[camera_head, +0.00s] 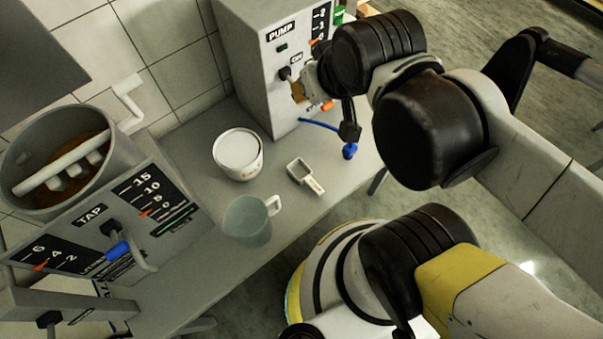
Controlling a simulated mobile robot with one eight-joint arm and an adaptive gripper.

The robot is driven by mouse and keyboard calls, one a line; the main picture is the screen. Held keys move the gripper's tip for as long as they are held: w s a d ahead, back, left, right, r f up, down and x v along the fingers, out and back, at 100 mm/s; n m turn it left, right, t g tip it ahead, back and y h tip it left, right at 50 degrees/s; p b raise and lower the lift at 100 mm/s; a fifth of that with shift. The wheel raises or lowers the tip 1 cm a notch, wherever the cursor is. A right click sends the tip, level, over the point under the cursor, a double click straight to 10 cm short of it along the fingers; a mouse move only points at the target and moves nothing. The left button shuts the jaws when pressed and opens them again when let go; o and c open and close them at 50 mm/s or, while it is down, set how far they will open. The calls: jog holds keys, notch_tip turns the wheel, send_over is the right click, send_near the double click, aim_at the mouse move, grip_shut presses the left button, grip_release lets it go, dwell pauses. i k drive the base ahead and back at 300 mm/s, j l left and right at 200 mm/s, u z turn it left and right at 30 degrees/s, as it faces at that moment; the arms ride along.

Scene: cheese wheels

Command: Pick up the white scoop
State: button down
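The white scoop (314,185) lies on the grey counter, with a small square grey-looking bowl and a short pale handle pointing toward the lower right. It is apart from the white tub and the jug. My gripper (349,148) hangs above the counter in front of the pump unit, up and to the right of the scoop. One dark finger with a blue tip shows clearly. The other finger is not clearly seen, so its opening cannot be told. Nothing is seen held in it.
A white tub (238,152) and a translucent jug (246,222) stand left of the scoop. The pump unit (262,75) stands behind. A tap panel (125,215) and a large vat (115,155) are at left. A thin blue strip (318,124) shows by the pump.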

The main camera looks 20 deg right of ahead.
aim_at(300, 173)
jog(key=j+u, duration=0.2)
jog(key=u, duration=1.3)
jog(key=k+l+z, duration=0.1)
jog(key=z, duration=1.4)
jog(key=k+j+z, duration=0.15)
jog(key=k+j, duration=1.05)
